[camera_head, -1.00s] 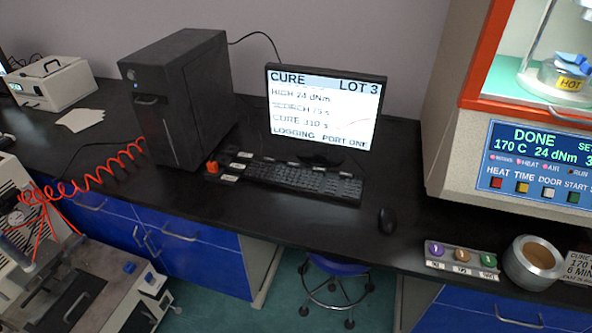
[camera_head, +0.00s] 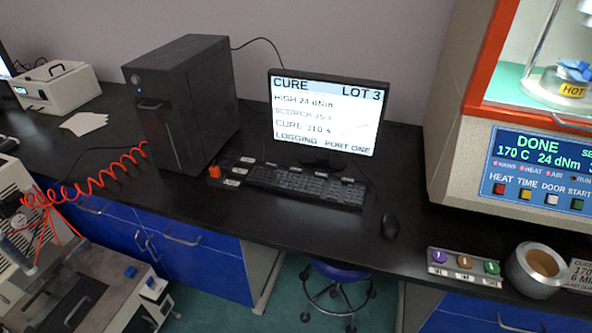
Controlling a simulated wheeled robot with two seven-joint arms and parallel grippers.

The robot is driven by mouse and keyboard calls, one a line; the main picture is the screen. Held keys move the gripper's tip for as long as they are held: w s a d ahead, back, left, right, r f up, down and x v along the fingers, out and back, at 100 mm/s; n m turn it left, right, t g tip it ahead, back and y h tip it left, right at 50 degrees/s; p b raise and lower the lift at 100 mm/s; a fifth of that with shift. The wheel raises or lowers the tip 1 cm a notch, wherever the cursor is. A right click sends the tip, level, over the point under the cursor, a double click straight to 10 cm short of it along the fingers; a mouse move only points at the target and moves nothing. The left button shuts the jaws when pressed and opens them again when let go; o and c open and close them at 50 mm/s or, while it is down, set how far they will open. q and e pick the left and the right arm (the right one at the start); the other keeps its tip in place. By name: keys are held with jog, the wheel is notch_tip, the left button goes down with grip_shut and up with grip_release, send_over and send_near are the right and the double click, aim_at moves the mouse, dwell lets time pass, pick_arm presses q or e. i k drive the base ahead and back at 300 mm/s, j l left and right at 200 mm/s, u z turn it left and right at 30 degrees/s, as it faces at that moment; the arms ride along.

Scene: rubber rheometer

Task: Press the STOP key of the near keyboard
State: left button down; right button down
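A black keyboard (camera_head: 300,184) lies on the dark bench in front of the monitor (camera_head: 326,113). Small pale labels stand along its back edge, but its key legends are too small to read, so I cannot pick out a STOP key. At its left end are a small orange-red block (camera_head: 215,171) and several pale labels (camera_head: 240,171). The monitor reads CURE, LOT 3 and LOGGING PORT ONE. Neither of my grippers is in view.
A black computer tower (camera_head: 185,105) stands left of the keyboard and a mouse (camera_head: 390,225) right of it. The rheometer (camera_head: 540,165) reads DONE. A red coiled hose (camera_head: 95,180) hangs at left.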

aim_at(297, 170)
jog(key=z, duration=0.35)
jog(key=j+z, duration=0.45)
jog(key=k+j+z, duration=0.15)
jog(key=j+z, duration=0.25)
jog(key=k+j, duration=0.1)
jog(key=j, duration=0.25)
jog(key=k+j+z, duration=0.1)
jog(key=j, duration=0.25)
jog(key=k+j, duration=0.15)
jog(key=j, duration=0.2)
jog(key=k+j+z, duration=0.1)
jog(key=j, duration=0.2)
